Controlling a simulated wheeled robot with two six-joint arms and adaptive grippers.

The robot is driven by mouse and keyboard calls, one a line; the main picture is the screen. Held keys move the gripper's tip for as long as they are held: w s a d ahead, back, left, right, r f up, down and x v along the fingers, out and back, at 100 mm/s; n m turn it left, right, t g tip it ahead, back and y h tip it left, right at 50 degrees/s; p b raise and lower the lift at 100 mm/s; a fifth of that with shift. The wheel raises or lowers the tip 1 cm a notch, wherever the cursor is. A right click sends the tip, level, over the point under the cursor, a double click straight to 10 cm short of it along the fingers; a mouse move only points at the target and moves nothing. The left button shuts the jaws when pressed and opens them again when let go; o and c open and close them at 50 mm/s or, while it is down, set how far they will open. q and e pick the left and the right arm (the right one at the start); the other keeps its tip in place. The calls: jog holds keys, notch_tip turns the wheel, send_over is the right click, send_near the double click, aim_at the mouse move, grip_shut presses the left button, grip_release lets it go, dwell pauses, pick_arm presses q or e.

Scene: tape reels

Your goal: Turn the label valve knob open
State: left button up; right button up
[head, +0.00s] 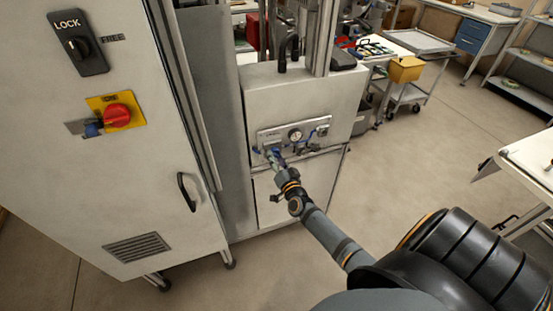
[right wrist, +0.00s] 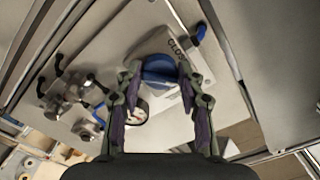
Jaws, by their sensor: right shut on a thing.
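The label valve knob is a round blue knob (right wrist: 159,70) on a pale plate (right wrist: 150,45) with dark lettering starting "CLOS" beside it in the right wrist view. My right gripper (right wrist: 159,72) has a finger on either side of the knob and is shut on it. In the head view my right arm reaches to the left end of the valve panel (head: 265,138), where the gripper (head: 274,156) hides most of the knob. My left gripper is not in view.
A round gauge (head: 295,134) and further fittings sit on the panel right of the gripper. A tall cabinet (head: 150,190) with a red rotary switch (head: 116,115) stands at left. A trolley with a yellow box (head: 406,69) stands behind right.

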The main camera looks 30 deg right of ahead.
jog(key=shift+m+b, duration=0.4)
jog(key=shift+m, duration=3.5)
jog(key=o, duration=1.2)
jog(key=shift+r, duration=0.1)
jog(key=v, duration=1.2)
jog(key=shift+a, duration=0.1)
